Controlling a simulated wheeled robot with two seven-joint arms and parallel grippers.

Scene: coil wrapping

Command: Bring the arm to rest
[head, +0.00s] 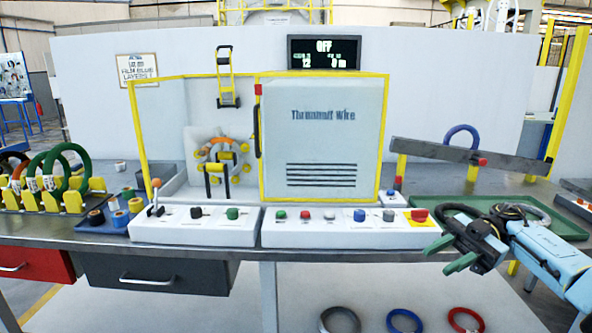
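My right gripper (441,258) reaches in from the right and hangs over the table's front edge, just past the right end of the button panel. Its two green fingers are apart, with nothing between them. My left gripper is not in view. The wrapping machine (322,130) stands at the back of the table. Its large door panel covers the right half, and the left half shows a ring of yellow rollers (222,160).
Button panels (340,238) line the front of the table (62,228). Green and orange coils (83,160) stand in a rack at the left. A green tray (560,222) lies behind my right gripper. A blue coil (461,128) hangs by the sloping grey rail (430,149). Several rings lie below the table.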

